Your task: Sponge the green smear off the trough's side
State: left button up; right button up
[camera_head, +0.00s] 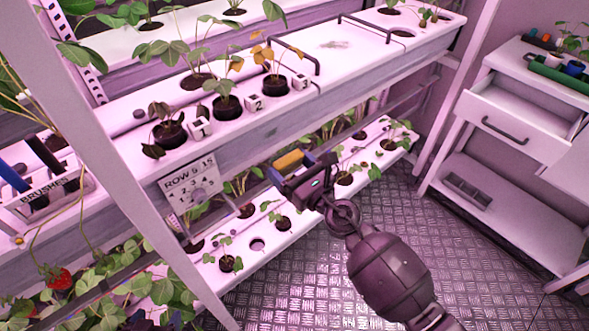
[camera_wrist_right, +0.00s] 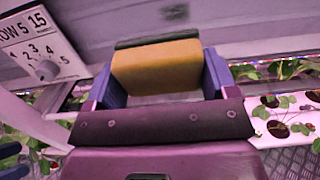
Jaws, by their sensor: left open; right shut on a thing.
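My right gripper (camera_head: 294,167) is shut on a yellow-orange sponge (camera_head: 289,159) with a dark pad along one side. In the right wrist view the sponge (camera_wrist_right: 158,66) sits between the blue fingers, facing the side of the trough. The white trough (camera_head: 250,142) runs diagonally across the head view, with the sponge just in front of and below its side. A dark smudge (camera_wrist_right: 175,13) shows on the trough's side, above the sponge in the wrist view; its green colour is not clear. Whether the sponge touches the wall cannot be told.
A ROW 5 15 sign with a dial (camera_head: 190,187) hangs on the trough, left of the sponge. A BRUSHES box (camera_head: 50,195) stands at the left. A lower planted trough (camera_head: 262,228) runs beneath. A cabinet with an open drawer (camera_head: 515,125) stands right, beyond free floor (camera_head: 310,270).

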aim_at(262, 137)
jog(key=shift+r+x, duration=0.2)
jog(key=shift+x, duration=0.7)
jog(key=x, duration=0.3)
jog(key=shift+r+x, duration=0.2)
jog(key=shift+x, duration=1)
dwell(0.5)
